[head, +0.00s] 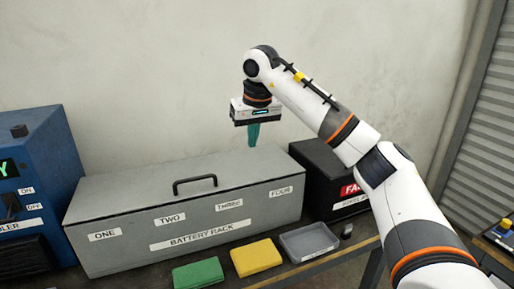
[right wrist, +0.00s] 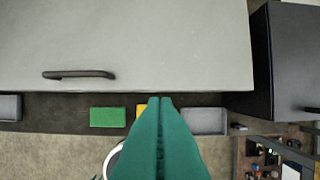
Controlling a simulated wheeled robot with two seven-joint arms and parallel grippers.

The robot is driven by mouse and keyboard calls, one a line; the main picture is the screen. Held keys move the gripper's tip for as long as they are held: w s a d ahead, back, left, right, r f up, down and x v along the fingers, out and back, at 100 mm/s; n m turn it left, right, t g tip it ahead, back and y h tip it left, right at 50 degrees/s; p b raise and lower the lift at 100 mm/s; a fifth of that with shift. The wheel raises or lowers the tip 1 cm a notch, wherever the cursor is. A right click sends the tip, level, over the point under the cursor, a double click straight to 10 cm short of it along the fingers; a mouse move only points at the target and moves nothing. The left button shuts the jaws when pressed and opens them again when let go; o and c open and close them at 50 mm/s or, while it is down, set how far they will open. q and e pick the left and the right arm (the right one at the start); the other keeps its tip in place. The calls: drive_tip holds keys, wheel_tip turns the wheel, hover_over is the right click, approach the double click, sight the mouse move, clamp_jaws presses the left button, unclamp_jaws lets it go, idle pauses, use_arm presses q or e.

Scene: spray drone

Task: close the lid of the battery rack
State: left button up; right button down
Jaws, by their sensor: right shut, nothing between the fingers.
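The grey battery rack (head: 135,255) stands on the bench against the wall, its front labelled ONE to FOUR. Its lid (head: 125,192) lies down flat over the rack, with no gap that I can see along the front edge. A black handle (head: 194,184) sits on the lid; the lid (right wrist: 150,30) and handle (right wrist: 79,74) also show in the right wrist view. My right gripper (head: 253,145), with green fingers, is shut and empty above the rack's back right part, apart from the lid. Its fingertips (right wrist: 160,101) show in the right wrist view. My left gripper is not in view.
A blue machine (head: 55,150) with switches stands left of the rack. A black box (head: 322,165) with a red label stands close on the right. A green block (head: 198,274), a yellow block (head: 256,257) and a grey tray (head: 309,241) lie in front. Air above the rack is free.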

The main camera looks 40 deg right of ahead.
approach(249, 182)
drive_tip(key=p+x, duration=0.1)
drive_tip(key=x, duration=0.4)
drive_tip(key=shift+w+f, duration=0.15)
drive_tip(key=shift+w, duration=0.05)
drive_tip(key=shift+f, duration=0.6)
